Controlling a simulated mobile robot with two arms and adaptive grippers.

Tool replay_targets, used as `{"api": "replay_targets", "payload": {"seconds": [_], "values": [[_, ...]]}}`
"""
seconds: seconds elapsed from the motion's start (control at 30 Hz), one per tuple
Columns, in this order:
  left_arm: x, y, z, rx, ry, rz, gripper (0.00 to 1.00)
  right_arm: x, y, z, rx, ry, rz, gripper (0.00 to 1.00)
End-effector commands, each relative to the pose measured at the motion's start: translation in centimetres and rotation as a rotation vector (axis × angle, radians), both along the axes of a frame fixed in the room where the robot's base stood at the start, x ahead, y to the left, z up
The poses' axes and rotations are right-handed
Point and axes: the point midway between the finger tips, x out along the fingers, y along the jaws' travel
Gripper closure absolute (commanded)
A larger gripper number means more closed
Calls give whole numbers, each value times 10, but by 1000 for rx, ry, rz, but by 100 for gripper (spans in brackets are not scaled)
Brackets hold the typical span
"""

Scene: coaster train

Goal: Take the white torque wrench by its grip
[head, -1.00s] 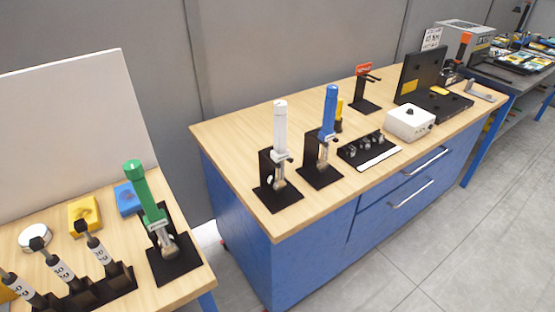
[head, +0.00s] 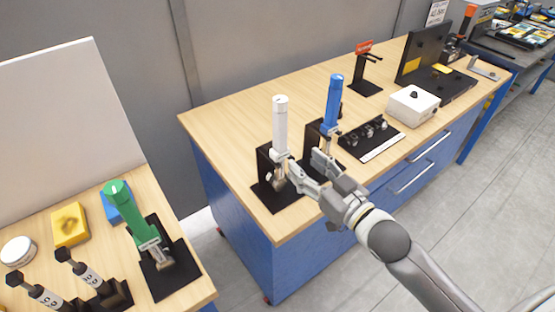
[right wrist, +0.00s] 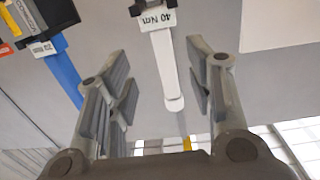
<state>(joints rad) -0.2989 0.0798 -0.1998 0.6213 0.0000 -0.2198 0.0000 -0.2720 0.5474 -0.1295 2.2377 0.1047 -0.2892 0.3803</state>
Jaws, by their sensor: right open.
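The white torque wrench (head: 280,125) stands upright in a black stand (head: 267,195) near the blue bench's left end, its white grip upward. My right gripper (head: 304,170) is open, low beside the wrench on its right and front side. In the right wrist view the wrench (right wrist: 164,62) appears upside down between my spread fingers (right wrist: 163,88), with a "40 Nm" label near its stand. No finger is seen closed on it; whether one touches it I cannot tell. My left gripper is not in view.
A blue torque wrench (head: 333,100) stands just right of the white one, close to my gripper. A green wrench (head: 130,208) stands on the left table. A black socket rack (head: 368,137) and white box (head: 413,105) lie further right. The bench behind the white wrench is clear.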

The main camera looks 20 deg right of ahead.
Motion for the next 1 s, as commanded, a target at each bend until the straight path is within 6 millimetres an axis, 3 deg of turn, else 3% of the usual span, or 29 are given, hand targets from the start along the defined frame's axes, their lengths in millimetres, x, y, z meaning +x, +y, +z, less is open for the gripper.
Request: {"api": "replay_targets", "payload": {"seconds": [0.13, 0.4, 0.67, 1.0], "values": [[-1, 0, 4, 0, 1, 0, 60, 9, 6, 10, 9, -20, 11, 52], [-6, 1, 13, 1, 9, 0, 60, 42, 17, 10, 8, -19, 9, 52], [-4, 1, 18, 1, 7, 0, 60, 55, 21, 9, 6, -17, 10, 52], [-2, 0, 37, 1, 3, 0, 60, 93, 33, 11, 6, -17, 10, 52]]}}
